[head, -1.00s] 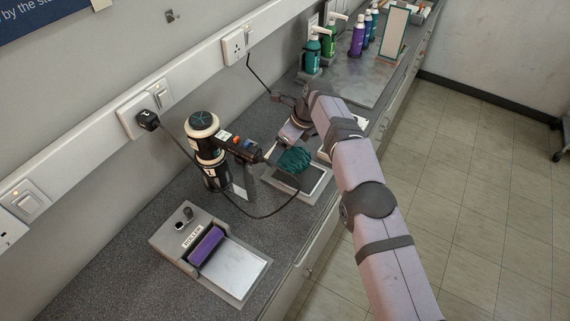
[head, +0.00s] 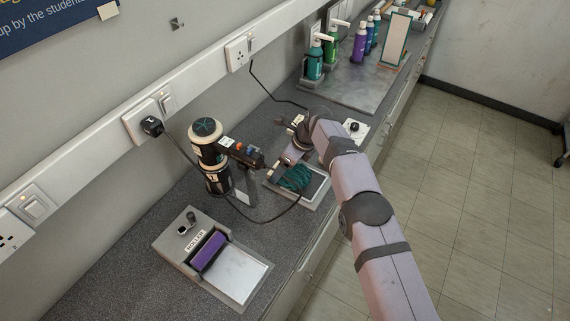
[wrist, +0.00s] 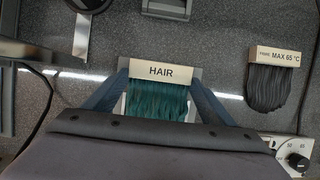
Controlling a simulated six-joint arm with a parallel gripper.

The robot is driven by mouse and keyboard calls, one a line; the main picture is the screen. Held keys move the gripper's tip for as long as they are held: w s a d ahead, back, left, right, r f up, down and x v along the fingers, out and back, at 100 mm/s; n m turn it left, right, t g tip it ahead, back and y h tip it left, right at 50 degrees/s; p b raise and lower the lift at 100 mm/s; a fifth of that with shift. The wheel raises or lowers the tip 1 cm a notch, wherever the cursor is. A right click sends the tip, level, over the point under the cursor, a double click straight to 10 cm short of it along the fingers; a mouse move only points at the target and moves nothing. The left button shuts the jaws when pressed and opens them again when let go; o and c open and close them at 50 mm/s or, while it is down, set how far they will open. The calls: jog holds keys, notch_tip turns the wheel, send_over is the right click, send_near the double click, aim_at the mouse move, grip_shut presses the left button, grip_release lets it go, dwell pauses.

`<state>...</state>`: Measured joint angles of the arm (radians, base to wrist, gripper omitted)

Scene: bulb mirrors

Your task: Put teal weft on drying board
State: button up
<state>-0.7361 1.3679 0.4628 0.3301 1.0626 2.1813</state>
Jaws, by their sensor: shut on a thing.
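The teal weft (head: 295,178) hangs from a pale tab marked HAIR (wrist: 160,70); its strands also show in the wrist view (wrist: 158,101). My gripper (wrist: 163,78) is shut on this tab, one finger at each end. In the head view my gripper (head: 284,166) is over the left part of a grey-framed flat board (head: 313,199), which I take to be the drying board. The weft lies over or just above this board; I cannot tell whether it touches. My wrist hides the weft's lower end in the wrist view.
A black and cream dryer (head: 207,150) on a stand is close left of the weft, its cord looping in front. A roller unit (head: 245,278) stands nearer. A dark grey weft (wrist: 268,88) and a knob plate (head: 356,131) are beside my arm. Bottles (head: 314,62) stand behind.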

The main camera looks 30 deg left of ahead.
aim_at(297, 177)
jog(key=shift+f, duration=0.15)
jog(key=o, duration=1.1)
jog(key=shift+r, duration=0.25)
jog(key=b+v, duration=0.2)
jog(key=v, duration=0.9)
jog(key=shift+d+r, duration=0.15)
jog(key=shift+r, duration=0.25)
